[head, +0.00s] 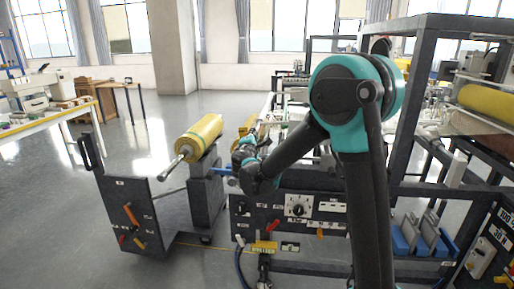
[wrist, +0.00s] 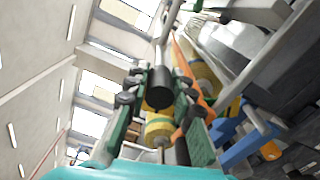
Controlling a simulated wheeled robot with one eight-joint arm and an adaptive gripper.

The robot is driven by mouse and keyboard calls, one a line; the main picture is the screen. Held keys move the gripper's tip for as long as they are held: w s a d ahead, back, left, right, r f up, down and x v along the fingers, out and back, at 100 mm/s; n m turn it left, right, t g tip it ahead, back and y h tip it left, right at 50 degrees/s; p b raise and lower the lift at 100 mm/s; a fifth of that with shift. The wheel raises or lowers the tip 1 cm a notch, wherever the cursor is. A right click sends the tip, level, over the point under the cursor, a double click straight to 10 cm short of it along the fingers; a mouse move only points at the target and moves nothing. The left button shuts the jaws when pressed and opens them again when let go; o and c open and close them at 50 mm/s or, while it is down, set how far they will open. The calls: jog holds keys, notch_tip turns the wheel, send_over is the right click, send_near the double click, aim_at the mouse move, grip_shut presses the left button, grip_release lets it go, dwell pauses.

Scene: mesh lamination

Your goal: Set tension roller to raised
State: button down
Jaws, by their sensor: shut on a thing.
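My gripper (wrist: 157,94) shows in the wrist view with its green-padded fingers on both sides of a dark, round-ended handle (wrist: 160,80). It is shut on this handle. In the head view my gripper (head: 243,152) is small and partly hidden by my own wrist, above the machine's front panel. The handle cannot be made out there. Yellow rollers show beyond the fingers in the wrist view (wrist: 203,74). I cannot tell which roller is the tension roller, or whether it is raised.
A yellow roll (head: 199,132) sits on a dark stand to the left. A control panel (head: 300,208) with a dial and coloured levers is below my gripper. A dark machine frame (head: 408,120) rises at right. Open floor (head: 125,165) lies to the left.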

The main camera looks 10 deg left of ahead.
notch_tip(320, 180, up, 2)
jog(key=shift+r+m, duration=0.1)
jog(key=shift+m, duration=0.4)
jog(key=c, duration=1.3)
grip_release()
jog(key=shift+s+a, duration=0.1)
jog(key=shift+s, duration=0.05)
jog(key=s, duration=1.1)
jog(key=shift+s+a, duration=0.15)
jog(key=shift+s, duration=0.2)
